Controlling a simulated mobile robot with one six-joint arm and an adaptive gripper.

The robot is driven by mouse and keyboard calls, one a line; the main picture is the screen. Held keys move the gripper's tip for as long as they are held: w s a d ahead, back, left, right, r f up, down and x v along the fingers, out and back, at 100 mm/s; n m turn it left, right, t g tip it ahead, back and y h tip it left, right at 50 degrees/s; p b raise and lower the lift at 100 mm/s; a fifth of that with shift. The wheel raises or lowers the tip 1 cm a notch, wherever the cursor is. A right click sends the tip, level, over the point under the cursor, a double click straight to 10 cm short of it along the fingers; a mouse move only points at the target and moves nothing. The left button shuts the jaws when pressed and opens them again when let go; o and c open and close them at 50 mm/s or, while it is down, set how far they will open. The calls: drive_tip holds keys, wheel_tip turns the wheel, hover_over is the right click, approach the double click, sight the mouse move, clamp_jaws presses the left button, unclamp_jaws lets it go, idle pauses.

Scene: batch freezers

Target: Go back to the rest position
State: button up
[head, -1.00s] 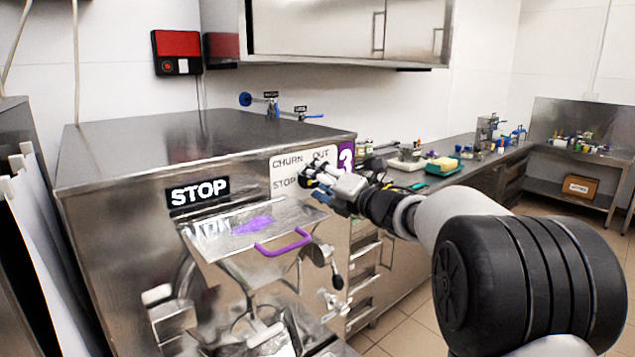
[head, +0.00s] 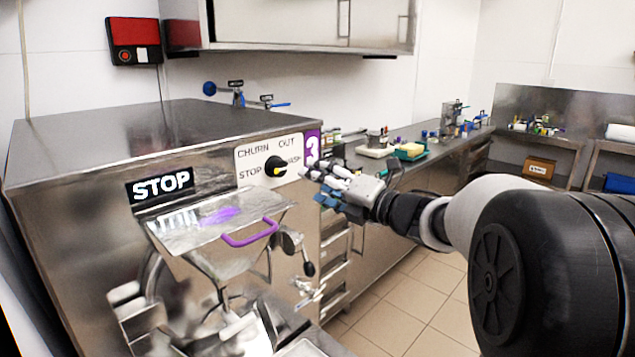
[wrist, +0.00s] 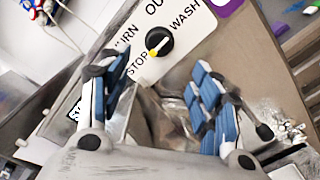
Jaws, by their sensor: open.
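My gripper (head: 318,182) is open and empty, just right of the batch freezer's selector panel in the head view. The black selector knob (head: 276,167) is in plain view, apart from the fingers. In the wrist view, the knob (wrist: 160,41) lies ahead of my gripper (wrist: 160,78), between and beyond the spread blue-padded fingertips. The yellow end of its pointer is on the STOP side there. The panel (head: 257,153) reads CHURN, OUT, STOP and WASH. Nothing is held.
The steel freezer (head: 90,150) fills the left, with a STOP label (head: 160,186) and a hopper lid with a purple handle (head: 250,234) below the panel. A counter (head: 425,165) with small items runs to the back right. The tiled floor (head: 400,310) shows clear.

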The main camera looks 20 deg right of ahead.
drive_tip(key=s+d+f+m+g+h, duration=0.1)
drive_tip(key=s+d+m+h, duration=0.2)
drive_tip(key=s+m+h, duration=1.15)
drive_tip(key=s+a+f+m+g+y, duration=0.2)
drive_tip(key=s+a+f+m+g, duration=0.2)
drive_tip(key=s+f+m, duration=0.3)
drive_tip(key=s+a+f+m+g+y, duration=0.3)
drive_tip(key=s+a+f+m+g, duration=0.2)
drive_tip(key=s, duration=1.1)
wheel_tip(320, 180, down, 5)
drive_tip(key=m+g, duration=0.1)
drive_tip(key=m, duration=0.2)
drive_tip(key=shift+s+a+f+y, duration=0.15)
drive_tip(key=shift+s+a+y, duration=0.15)
drive_tip(key=shift+y, duration=0.05)
drive_tip(key=shift+c, duration=0.6)
